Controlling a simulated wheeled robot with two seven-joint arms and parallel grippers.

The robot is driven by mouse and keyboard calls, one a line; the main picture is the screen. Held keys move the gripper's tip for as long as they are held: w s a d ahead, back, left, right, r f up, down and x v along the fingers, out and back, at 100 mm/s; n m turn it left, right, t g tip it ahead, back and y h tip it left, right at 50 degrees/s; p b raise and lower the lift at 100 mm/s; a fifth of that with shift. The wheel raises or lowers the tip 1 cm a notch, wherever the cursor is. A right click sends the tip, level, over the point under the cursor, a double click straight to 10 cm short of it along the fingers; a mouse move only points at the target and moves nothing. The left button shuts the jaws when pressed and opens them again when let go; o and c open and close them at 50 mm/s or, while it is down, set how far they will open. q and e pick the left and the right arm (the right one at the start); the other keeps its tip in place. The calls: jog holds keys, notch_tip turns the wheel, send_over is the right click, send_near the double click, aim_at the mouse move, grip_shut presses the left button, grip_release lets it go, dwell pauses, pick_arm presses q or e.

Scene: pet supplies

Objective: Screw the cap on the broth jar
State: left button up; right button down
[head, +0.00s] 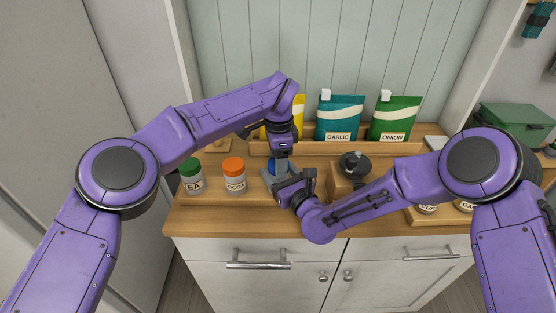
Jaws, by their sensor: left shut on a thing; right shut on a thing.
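A grey jar (267,178) with a blue cap (271,164) stands in line with two other jars, mostly hidden by my grippers; I take it for the broth jar, but its label is hidden. My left gripper (281,172) points down from above at the blue cap and is shut on it. My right gripper (279,187) reaches in from the right, low at the jar's side, and is shut on the jar's body. The contact points and the cap's seating on the jar cannot be made out.
A green-capped jar (192,178) and an orange-capped jar (234,177) stand close to the left. Behind, a wooden rack (395,149) holds yellow, garlic (338,119) and onion (394,119) pouches. A wooden block with a dark round item (354,164) stands right.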

pick_arm(q)
jog(key=o, duration=1.2)
jog(key=shift+c, duration=0.2)
jog(key=shift+r, duration=2.25)
jog(key=shift+c, duration=0.4)
notch_tip(320, 180, up, 4)
jog(key=n, duration=0.6)
jog(key=shift+f+n, duration=0.25)
jog(key=shift+n, duration=0.05)
